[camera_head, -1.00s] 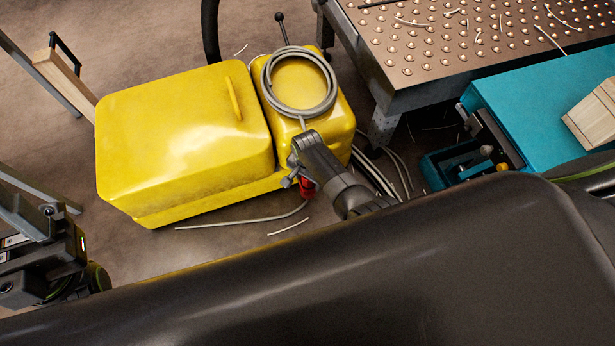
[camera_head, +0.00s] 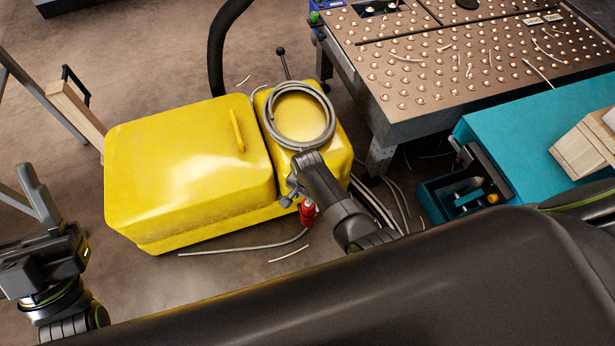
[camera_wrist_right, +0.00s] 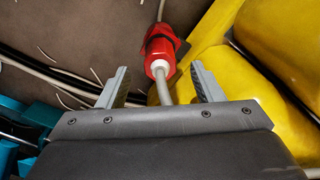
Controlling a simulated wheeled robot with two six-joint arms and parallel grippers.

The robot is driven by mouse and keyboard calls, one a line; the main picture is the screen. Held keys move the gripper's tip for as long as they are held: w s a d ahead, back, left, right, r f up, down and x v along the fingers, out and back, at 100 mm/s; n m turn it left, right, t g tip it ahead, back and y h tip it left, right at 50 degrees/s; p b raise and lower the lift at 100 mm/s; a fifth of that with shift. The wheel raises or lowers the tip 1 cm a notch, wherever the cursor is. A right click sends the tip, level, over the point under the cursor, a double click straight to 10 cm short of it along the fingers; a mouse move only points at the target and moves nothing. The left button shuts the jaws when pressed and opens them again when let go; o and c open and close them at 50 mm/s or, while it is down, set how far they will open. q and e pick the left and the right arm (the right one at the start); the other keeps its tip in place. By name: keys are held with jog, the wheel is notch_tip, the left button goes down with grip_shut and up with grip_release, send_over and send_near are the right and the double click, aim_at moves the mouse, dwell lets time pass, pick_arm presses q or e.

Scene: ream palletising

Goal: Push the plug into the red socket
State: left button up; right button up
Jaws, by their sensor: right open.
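A red connector (camera_head: 308,212) is low at the near side of the yellow machine (camera_head: 180,165). In the right wrist view the red connector (camera_wrist_right: 160,48) has a pale end collar with a grey cable (camera_wrist_right: 163,90) running from it between my fingers. Another cable leaves its far end. I cannot tell plug from socket here, or how deeply they are joined. My right gripper (camera_head: 292,193) is open beside it, with the fingers (camera_wrist_right: 160,72) apart on either side of the cable, not visibly touching it. My left gripper (camera_head: 38,195) is at the left edge, far from the connector; its jaw gap is unclear.
A coiled grey cable (camera_head: 299,116) lies on the yellow machine. Loose cables and offcuts lie on the brown floor (camera_head: 240,270).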

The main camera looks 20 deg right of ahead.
notch_tip(320, 180, up, 2)
jog(key=shift+r+p, duration=0.25)
jog(key=shift+p, duration=0.4)
pick_arm(q)
jog(key=w+a+f+n+g+y+p, duration=0.1)
jog(key=w+f+n+g+y, duration=0.15)
jog(key=f+g, duration=0.45)
jog(key=w+a+f+n+g+y+p, duration=0.1)
jog(key=w+a+f+n+g, duration=0.3)
jog(key=f, duration=0.6)
pick_arm(e)
notch_tip(320, 180, up, 3)
jog(key=shift+f, duration=0.1)
pick_arm(q)
jog(key=s+d+f+g+h+p, duration=0.1)
jog(key=s+d+f+g, duration=0.2)
jog(key=s+f+g, duration=0.3)
jog(key=s+d+f+m+g+h+p, duration=0.1)
jog(key=s+d+f+g, duration=0.2)
jog(key=s+f+g, duration=0.3)
jog(key=shift+s+f+h, duration=0.35)
jog(key=shift+s+f, duration=0.4)
jog(key=shift+s, duration=0.85)
pick_arm(e)
jog(key=shift+r, duration=2.8)
